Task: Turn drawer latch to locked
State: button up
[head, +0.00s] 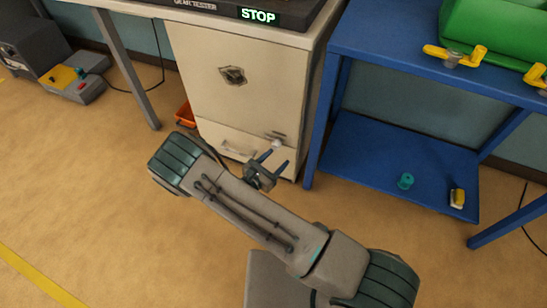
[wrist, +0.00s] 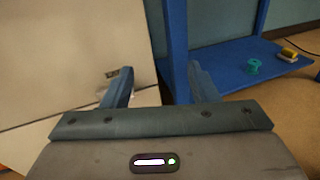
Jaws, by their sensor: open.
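The cream cabinet (head: 235,95) stands under the tester bench, with a drawer (head: 222,142) and its handle at the bottom. A small pale latch knob (head: 277,142) sits at the right of the drawer's top edge, below a dark slotted plate (head: 276,133). My gripper (head: 273,159) is open and empty, just in front of and below the latch. In the wrist view, my gripper (wrist: 160,85) has its fingers wide apart. The left finger overlaps the cabinet face and partly hides the pale latch (wrist: 103,93). I cannot tell which way the latch is turned.
A blue table (head: 400,45) stands close on the right, its leg near the cabinet. Its lower shelf (head: 370,160) holds a teal spool (head: 405,181) and a yellow block (head: 457,198). An orange bin (head: 185,115) is left of the cabinet. Floor in front is open.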

aim_at(275, 148)
jog(key=s+a+f+n+t+y+b, duration=0.1)
jog(key=a+f+n+t+y, duration=0.15)
jog(key=f, duration=0.25)
jog(key=a+f+n+t+y+b, duration=0.1)
jog(key=a+f+n+y, duration=0.1)
jog(key=f+n+y, duration=0.3)
jog(key=w+d+b, duration=0.1)
jog(key=w, duration=0.3)
jog(key=w+d+h+b, duration=0.1)
jog(key=w, duration=0.3)
jog(key=w+d+m+h+b, duration=0.1)
jog(key=w, duration=0.3)
jog(key=shift+w+d+f+b, duration=0.25)
jog(key=shift+w+b, duration=0.05)
jog(key=shift+w, duration=0.05)
jog(key=c, duration=1)
